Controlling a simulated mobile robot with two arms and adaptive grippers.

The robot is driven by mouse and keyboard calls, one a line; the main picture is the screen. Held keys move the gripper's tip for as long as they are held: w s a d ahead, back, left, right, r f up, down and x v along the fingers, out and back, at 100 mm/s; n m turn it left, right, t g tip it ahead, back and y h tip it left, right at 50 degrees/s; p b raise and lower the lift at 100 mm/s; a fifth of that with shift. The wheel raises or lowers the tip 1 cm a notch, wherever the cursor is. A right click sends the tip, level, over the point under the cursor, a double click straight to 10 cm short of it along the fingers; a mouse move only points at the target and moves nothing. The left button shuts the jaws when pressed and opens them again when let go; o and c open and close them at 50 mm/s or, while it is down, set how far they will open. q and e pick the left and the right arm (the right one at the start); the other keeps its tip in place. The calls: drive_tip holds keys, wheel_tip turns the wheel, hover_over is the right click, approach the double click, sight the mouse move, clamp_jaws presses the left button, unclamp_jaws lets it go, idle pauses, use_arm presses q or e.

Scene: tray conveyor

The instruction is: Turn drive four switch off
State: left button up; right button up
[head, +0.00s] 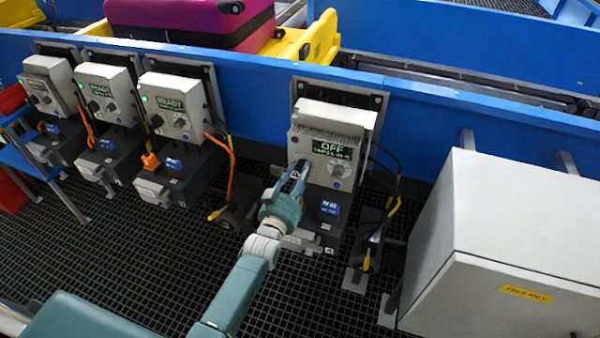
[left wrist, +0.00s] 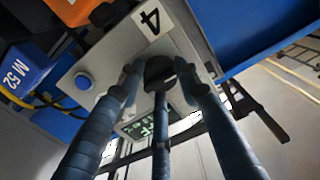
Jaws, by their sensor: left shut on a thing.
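The drive four unit (head: 333,150) is a light grey box on the blue conveyor side, and its display (head: 332,149) reads OFF. My left gripper (head: 301,168) is at the left part of its front face, over the switch, which it hides in the head view. A label 4 (left wrist: 151,19) and a blue button (left wrist: 84,81) show on the same face. My right gripper is not in view.
Several similar drive units stand to the left, such as one reading READY (head: 172,103). A large grey cabinet (head: 500,240) stands at the right. A magenta suitcase (head: 215,22) lies in a yellow tray (head: 318,40) on the conveyor. Dark floor grating (head: 150,255) lies below.

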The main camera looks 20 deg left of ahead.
use_arm(q)
drive_tip(key=shift+n, duration=0.5)
drive_tip(key=o, duration=1.2)
drive_tip(key=shift+c, duration=0.2)
drive_tip(key=s, duration=1.2)
drive_tip(key=shift+a, duration=0.25)
drive_tip(key=shift+f, duration=0.1)
